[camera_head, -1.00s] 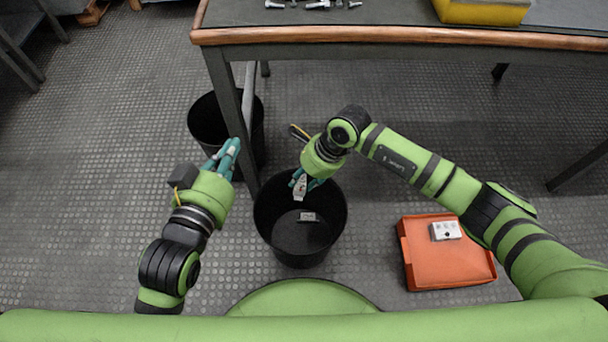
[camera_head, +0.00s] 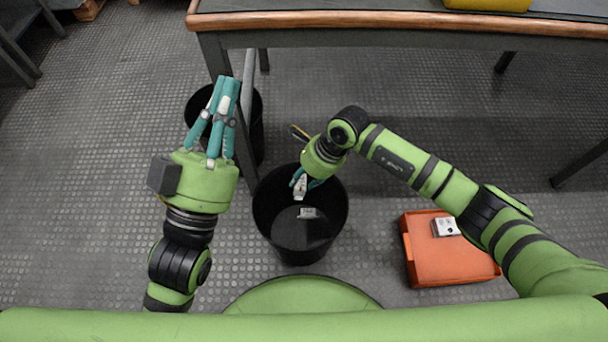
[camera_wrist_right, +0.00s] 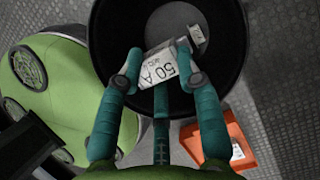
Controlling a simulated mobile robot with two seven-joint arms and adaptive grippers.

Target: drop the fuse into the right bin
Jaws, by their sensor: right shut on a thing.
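A white fuse (camera_head: 300,188) marked "50 A" is held over the mouth of the right black bin (camera_head: 268,215). My right gripper (camera_head: 305,180) is shut on it; the fuse also shows between the fingers in the right wrist view (camera_wrist_right: 163,68). A second small pale piece (camera_head: 307,213) lies inside the bin, also seen in the wrist view (camera_wrist_right: 197,33). My left gripper (camera_head: 226,82) is in front of the left black bin (camera_head: 257,120), partly hiding it. Its fingers point away and lie close together; whether they are shut is unclear.
An orange container (camera_head: 450,262) with a white block (camera_head: 446,227) on it stands at the right, partly under my right arm. A workbench (camera_head: 400,22) spans the back, one leg standing beside the bins. Floor between the right bin and the orange container is clear.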

